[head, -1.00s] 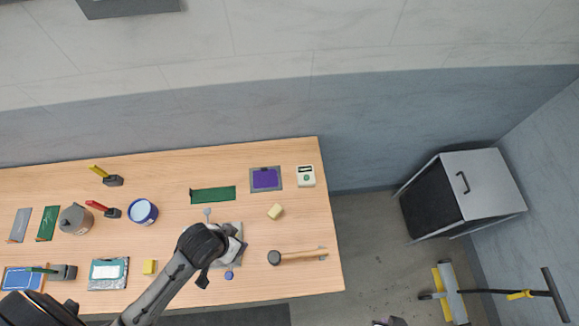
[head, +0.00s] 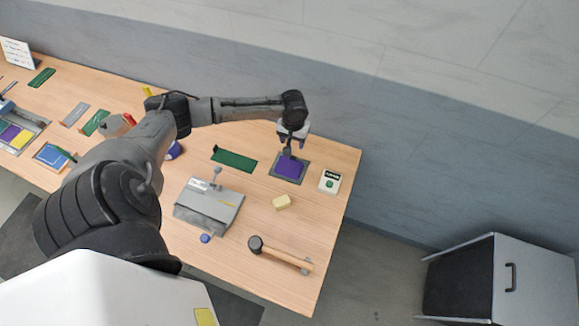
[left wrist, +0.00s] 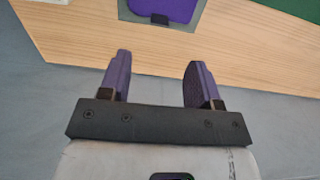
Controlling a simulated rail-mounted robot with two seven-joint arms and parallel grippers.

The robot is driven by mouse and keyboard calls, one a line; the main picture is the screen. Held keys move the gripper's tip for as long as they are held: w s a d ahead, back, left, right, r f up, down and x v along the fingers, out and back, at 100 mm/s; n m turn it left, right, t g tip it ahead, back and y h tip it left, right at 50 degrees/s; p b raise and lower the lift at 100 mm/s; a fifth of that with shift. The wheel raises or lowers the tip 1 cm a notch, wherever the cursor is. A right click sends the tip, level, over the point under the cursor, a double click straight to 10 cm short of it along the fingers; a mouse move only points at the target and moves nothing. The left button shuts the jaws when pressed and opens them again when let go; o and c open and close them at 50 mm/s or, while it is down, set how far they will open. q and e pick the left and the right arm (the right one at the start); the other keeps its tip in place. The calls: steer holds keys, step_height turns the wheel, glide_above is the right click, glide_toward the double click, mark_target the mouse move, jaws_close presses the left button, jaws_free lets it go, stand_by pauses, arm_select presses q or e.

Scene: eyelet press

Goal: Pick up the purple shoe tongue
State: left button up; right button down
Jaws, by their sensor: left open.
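The purple shoe tongue (head: 291,169) lies flat on a grey plate (head: 275,177) near the back right of the table. In the left wrist view the purple tongue (left wrist: 172,9) shows at the top edge, partly cut off, with a dark clip-like part at its near edge. My left gripper (head: 289,150) hangs over the back edge of the plate, pointing down. It also shows in the left wrist view (left wrist: 157,62), with its two fingers apart and nothing between them. The tongue lies beyond the fingertips there. My right gripper is not in view.
A green strip (head: 234,160) lies left of the plate. A grey press-like item (head: 208,207) stands nearer. The wall rises behind the table.

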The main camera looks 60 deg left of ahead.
mark_target(293, 156)
arm_select(q)
steer(key=shift+f, duration=5.2)
steer(key=c, duration=1)
steer(key=shift+r, duration=0.1)
